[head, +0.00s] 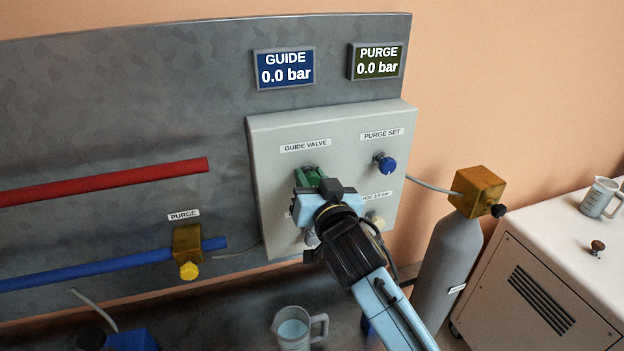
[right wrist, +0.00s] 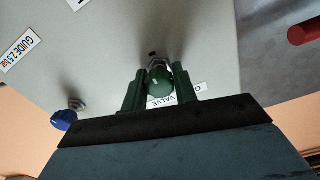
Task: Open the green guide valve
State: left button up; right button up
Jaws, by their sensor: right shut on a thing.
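The green guide valve (head: 312,174) is on the pale control panel, under the GUIDE VALVE label (head: 305,146). My right gripper (head: 309,179) reaches it from below and hides most of it. In the right wrist view, the valve's rounded green knob (right wrist: 160,87) sits between the two fingers of my right gripper (right wrist: 158,76), which is shut on it. How far the valve is turned cannot be told. The blue GUIDE display (head: 285,68) reads 0.0 bar. The left gripper is not in view.
The blue PURGE SET knob (head: 385,163) is to the right of the valve; a PURGE display (head: 377,61) reads 0.0 bar. A yellow-knobbed purge valve (head: 188,243) sits on the blue pipe at left. A grey cylinder (head: 448,262) stands right of the panel; a jug (head: 294,328) stands below.

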jog(key=n+p, duration=0.2)
jog(key=n, duration=0.1)
jog(key=shift+r+n+p, duration=0.1)
jog(key=shift+n+p, duration=0.2)
jog(key=shift+n, duration=0.1)
jog(key=n+p, duration=0.2)
jog(key=n, duration=0.2)
jog(key=shift+n, duration=0.3)
jog(key=n+p, duration=0.2)
jog(key=n, duration=0.3)
jog(key=shift+p, duration=0.35)
jog(key=shift+n+p, duration=0.65)
jog(key=shift+n, duration=1.65)
jog(key=o, duration=1)
jog(key=shift+c, duration=0.2)
